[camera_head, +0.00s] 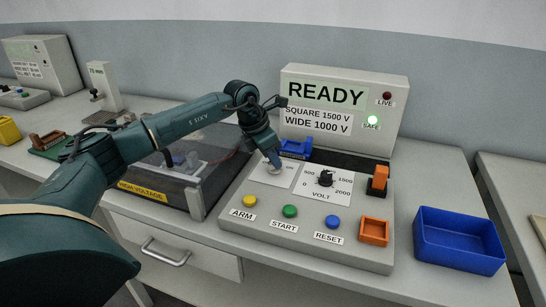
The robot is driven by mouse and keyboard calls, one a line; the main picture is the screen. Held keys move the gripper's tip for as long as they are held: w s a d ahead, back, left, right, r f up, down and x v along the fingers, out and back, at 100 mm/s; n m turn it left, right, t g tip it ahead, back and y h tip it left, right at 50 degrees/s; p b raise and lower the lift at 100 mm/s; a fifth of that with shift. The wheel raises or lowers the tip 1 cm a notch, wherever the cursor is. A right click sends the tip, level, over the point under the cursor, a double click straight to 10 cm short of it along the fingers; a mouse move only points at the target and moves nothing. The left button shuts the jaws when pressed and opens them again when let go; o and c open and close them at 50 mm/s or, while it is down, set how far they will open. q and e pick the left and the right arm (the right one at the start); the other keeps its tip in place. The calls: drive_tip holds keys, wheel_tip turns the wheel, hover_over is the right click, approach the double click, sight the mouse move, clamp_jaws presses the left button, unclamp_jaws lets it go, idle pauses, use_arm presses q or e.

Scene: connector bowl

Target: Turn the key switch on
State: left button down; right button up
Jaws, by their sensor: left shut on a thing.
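My left gripper (272,163) reaches down to the left upper part of the sloped control panel (230,226). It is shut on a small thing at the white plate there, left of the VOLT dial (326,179). This looks like the key switch, but the fingers cover most of it, so its turn position cannot be seen. The display box (340,84) behind reads READY, with the green SAFE lamp (372,120) lit and the red LIVE lamp (387,96) dark. My right gripper is not in view.
Yellow ARM (250,201), green START (290,211) and blue RESET (333,222) buttons line the panel's front. An orange-and-black switch (378,180) and orange tray (374,231) are at its right. A blue bin (459,239) stands right. A HIGH VOLTAGE case (196,204) is left.

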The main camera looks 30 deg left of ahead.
use_arm(q)
drive_tip(key=c, duration=1.4)
unclamp_jaws()
drive_tip(key=v, duration=1.3)
drive_tip(key=shift+s, duration=0.1)
